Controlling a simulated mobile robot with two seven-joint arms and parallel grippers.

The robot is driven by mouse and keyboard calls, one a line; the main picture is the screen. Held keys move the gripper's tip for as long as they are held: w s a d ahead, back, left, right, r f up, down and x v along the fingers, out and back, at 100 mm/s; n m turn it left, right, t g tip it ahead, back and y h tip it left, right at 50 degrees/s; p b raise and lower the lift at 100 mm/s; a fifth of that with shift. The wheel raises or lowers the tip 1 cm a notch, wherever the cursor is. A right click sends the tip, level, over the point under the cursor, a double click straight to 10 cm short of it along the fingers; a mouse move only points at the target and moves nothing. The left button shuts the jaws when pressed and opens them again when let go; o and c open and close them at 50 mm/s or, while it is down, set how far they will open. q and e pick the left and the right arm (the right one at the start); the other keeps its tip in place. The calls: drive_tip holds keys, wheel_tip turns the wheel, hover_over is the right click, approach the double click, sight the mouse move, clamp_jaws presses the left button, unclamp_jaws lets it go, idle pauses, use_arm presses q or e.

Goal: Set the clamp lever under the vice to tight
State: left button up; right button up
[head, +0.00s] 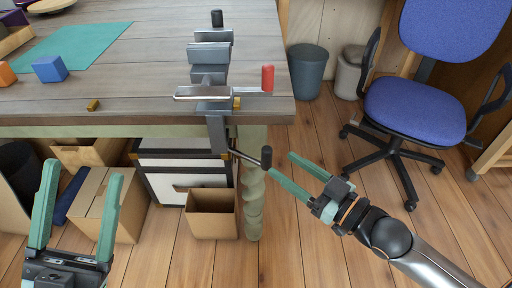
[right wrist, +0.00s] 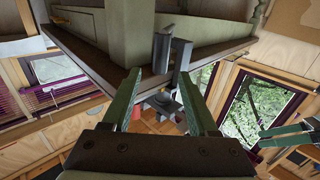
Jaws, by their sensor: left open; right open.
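The grey metal vice (head: 209,65) is clamped on the front edge of the workbench (head: 140,105), with a red-gripped handle (head: 267,78) on its upper part. Under the bench top, its clamp lever (head: 245,157), a thin bar with a black knob (head: 266,157), points right in the head view. My right gripper (head: 281,163) is open and empty, its fingertips just right of the knob; contact is unclear. In the right wrist view, part of the vice clamp (right wrist: 181,55) shows beyond the open fingers. My left gripper (head: 83,168) is open and empty at lower left.
A green bench leg (head: 252,195) stands below the vice. A white cabinet (head: 183,160) and cardboard boxes (head: 212,215) sit beneath the bench. A blue office chair (head: 415,108) and a grey bin (head: 308,72) stand to the right. A blue block (head: 49,69) lies on the bench.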

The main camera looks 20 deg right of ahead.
drive_tip(key=shift+b+x, duration=1.1)
drive_tip(key=shift+x, duration=3.6)
clamp_jaws()
